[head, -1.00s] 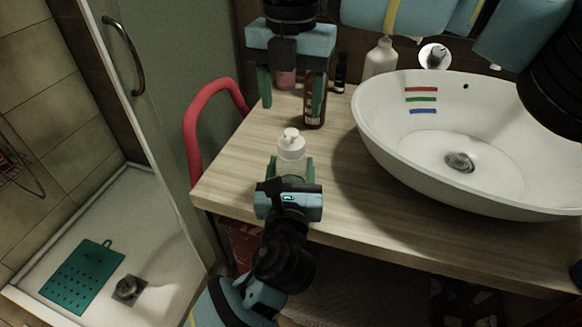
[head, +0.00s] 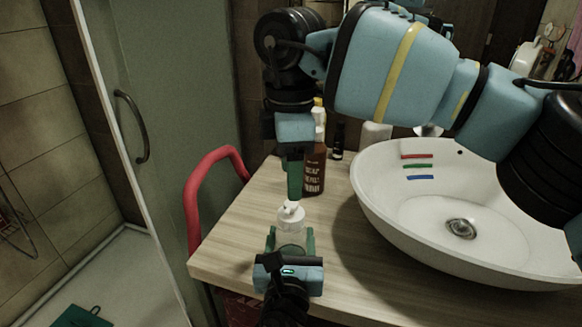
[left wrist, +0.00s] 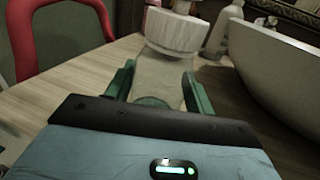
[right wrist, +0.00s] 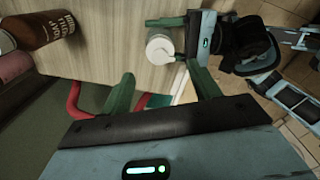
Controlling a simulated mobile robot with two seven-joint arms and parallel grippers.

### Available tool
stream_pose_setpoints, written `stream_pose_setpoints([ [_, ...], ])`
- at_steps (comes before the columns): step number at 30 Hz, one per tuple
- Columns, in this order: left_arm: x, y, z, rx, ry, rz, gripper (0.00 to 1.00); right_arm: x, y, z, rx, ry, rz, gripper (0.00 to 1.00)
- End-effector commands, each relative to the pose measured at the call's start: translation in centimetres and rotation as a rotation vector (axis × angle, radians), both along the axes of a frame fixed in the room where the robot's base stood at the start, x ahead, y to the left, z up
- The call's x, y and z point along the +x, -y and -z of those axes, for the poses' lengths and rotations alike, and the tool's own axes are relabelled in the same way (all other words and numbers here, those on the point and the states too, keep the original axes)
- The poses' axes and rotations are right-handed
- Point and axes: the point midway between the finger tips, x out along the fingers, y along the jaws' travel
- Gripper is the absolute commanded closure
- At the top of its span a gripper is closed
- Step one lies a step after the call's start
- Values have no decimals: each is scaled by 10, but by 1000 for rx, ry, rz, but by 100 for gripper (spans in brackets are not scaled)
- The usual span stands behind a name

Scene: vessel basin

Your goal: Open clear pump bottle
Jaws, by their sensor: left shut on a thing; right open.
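The clear pump bottle (head: 291,241) stands near the front left of the wooden counter, with its white pump cap (head: 290,216) on top. My left gripper (head: 290,240) is shut around the bottle's body from the front; the left wrist view shows the bottle (left wrist: 158,75) between its green fingers. My right gripper (head: 294,182) points down just above the cap and is open and empty. The right wrist view shows its fingers (right wrist: 165,90) apart, with the white cap (right wrist: 160,46) beyond them. In the head view, its fingers line up one behind the other.
A brown labelled bottle (head: 315,168) and a small dark bottle (head: 338,142) stand behind on the counter. A white basin (head: 400,230) fills the right side. A red curved rail (head: 193,205) is at the left edge. Bare counter (head: 239,240) lies left of the bottle.

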Motion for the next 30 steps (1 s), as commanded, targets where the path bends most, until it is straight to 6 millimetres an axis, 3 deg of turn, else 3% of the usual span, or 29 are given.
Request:
stream_pose_setpoints([
  [11,0,0,0,0,-1,0,100,0,0,4,0,-1,53,38],
  [24,0,0,0,0,-1,0,100,0,1,60,0,-2,51,38],
  [30,0,0,1,0,-1,0,100,0,1,76,0,0,52,38],
])
